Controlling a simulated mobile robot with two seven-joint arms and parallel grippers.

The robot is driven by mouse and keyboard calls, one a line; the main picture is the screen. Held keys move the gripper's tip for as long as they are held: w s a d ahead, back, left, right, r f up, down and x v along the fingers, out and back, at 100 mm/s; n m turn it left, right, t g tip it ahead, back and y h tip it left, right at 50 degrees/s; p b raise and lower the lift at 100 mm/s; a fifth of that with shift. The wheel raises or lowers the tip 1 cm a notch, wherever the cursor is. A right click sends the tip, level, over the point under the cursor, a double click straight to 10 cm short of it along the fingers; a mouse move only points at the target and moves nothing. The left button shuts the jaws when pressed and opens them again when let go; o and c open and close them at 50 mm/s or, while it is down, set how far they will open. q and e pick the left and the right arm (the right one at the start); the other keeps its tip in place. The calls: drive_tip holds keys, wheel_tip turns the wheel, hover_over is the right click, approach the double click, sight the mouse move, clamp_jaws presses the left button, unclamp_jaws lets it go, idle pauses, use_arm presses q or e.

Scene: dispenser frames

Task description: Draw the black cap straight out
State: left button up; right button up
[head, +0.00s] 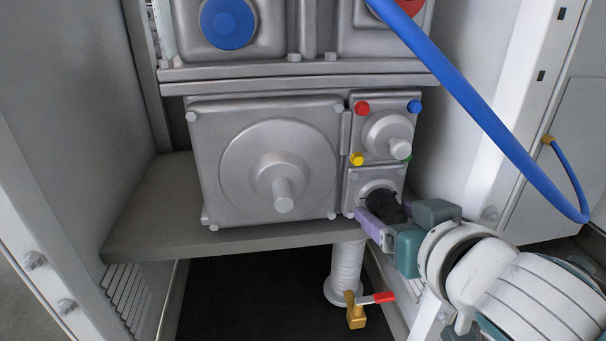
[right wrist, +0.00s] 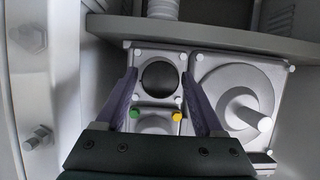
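The black cap (head: 384,207) is a dark round piece in the small lower-right panel of the grey dispenser front. In the right wrist view the cap (right wrist: 160,79) shows face-on as a dark disc in a pale ring. My right gripper (head: 386,212) reaches in from the right at the cap. Its purple fingers stand apart, one on each side of the cap; the right wrist view shows the fingers (right wrist: 159,76) with slight gaps to the disc. The far finger is mostly hidden behind the cap in the head view. My left gripper is not in view.
A large round plate with a grey knob (head: 281,187) is left of the cap. A smaller knob (head: 390,136) with red, blue, yellow and green buttons is above it. A blue hose (head: 490,118) hangs at the right. Below the shelf (head: 160,215) is a red-handled valve (head: 358,305).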

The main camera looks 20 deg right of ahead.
clamp_jaws()
drive_tip(key=s+a, duration=0.2)
drive_tip(key=s, duration=0.6)
drive_tip(key=shift+p, duration=0.45)
idle(0.8)
drive_tip(key=shift+w, duration=0.1)
